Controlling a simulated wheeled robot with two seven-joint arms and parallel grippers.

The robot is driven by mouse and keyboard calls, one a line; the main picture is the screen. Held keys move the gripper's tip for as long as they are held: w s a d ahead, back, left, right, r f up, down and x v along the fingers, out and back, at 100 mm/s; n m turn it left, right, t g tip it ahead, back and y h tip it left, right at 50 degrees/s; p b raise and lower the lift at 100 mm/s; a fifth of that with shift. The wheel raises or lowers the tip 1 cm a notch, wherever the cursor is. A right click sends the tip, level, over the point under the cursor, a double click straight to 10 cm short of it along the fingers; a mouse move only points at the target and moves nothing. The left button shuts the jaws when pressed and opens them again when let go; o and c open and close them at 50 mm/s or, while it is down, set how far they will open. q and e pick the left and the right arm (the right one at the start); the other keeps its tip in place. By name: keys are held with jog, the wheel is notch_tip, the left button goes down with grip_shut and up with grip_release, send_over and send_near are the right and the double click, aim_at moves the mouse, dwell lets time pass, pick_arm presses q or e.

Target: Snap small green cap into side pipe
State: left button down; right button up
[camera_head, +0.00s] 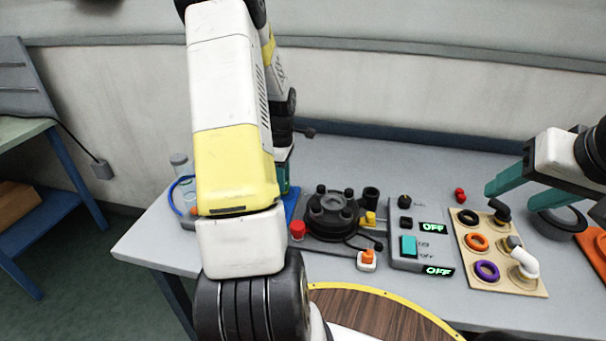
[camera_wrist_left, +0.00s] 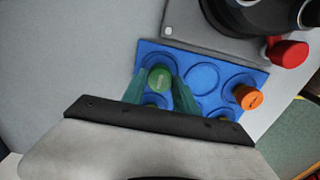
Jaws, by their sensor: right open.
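A small green cap (camera_wrist_left: 160,78) sits at a round recess of a blue tray (camera_wrist_left: 205,75), between the teal fingers of my left gripper (camera_wrist_left: 160,84) in the left wrist view. I cannot tell whether the fingers press on it or whether it is lifted. In the head view my left arm hides most of the blue tray (camera_head: 291,205) and the cap; only a sliver of my left gripper (camera_head: 283,178) shows. My right gripper (camera_head: 512,194) is open and empty above the table's right side. I cannot make out which part is the side pipe.
A black round device (camera_head: 331,213) and a red knob (camera_head: 297,229) stand right of the tray. An orange cap (camera_wrist_left: 247,96) is on the tray. A grey switch box (camera_head: 418,238) and a board with rings (camera_head: 497,255) stand further right.

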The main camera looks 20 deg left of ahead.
pick_arm(q)
jog(key=shift+r, duration=2.5)
